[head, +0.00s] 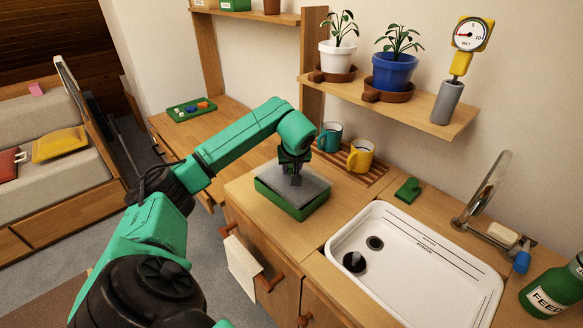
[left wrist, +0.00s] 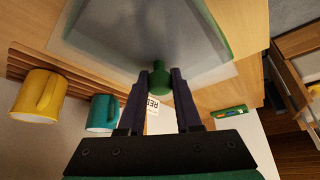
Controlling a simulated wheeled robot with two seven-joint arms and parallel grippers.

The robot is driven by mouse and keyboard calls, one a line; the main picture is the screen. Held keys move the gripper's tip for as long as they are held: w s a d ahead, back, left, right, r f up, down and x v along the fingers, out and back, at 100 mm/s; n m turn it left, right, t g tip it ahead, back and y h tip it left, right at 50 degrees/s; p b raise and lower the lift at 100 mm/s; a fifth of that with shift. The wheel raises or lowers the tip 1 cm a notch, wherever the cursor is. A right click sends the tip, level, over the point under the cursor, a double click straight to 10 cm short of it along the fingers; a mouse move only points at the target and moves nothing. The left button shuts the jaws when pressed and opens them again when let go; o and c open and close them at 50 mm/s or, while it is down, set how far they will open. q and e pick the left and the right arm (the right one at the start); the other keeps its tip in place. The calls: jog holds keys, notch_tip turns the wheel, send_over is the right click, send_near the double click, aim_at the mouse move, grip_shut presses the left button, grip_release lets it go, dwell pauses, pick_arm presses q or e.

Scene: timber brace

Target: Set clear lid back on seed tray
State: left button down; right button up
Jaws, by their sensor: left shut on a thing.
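The green seed tray (head: 292,209) stands on the wooden counter left of the sink. The clear lid (head: 316,187) is over it, looking grey and see-through. My left gripper (head: 293,174) points down at the lid's middle. In the left wrist view, the left gripper (left wrist: 160,88) is shut on the lid's green knob (left wrist: 160,75). The lid (left wrist: 120,45) also shows there, with green tray edges beyond it. The lid looks roughly level and close to the tray rim; I cannot tell whether it touches all round. My right gripper is not in view.
A teal mug (head: 330,137) and a yellow mug (head: 360,156) stand on a slatted rack behind the tray. A green block (head: 408,190) lies near the white sink (head: 440,262). The plant shelf (head: 400,106) overhangs the back. Bare counter surrounds the tray's front.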

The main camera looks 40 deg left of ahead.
pick_arm(q)
jog(key=shift+f, duration=0.4)
jog(key=c, duration=0.6)
grip_release()
jog(key=v, duration=1.3)
jog(key=shift+w+a+r, duration=0.15)
jog(key=shift+a+r, duration=0.05)
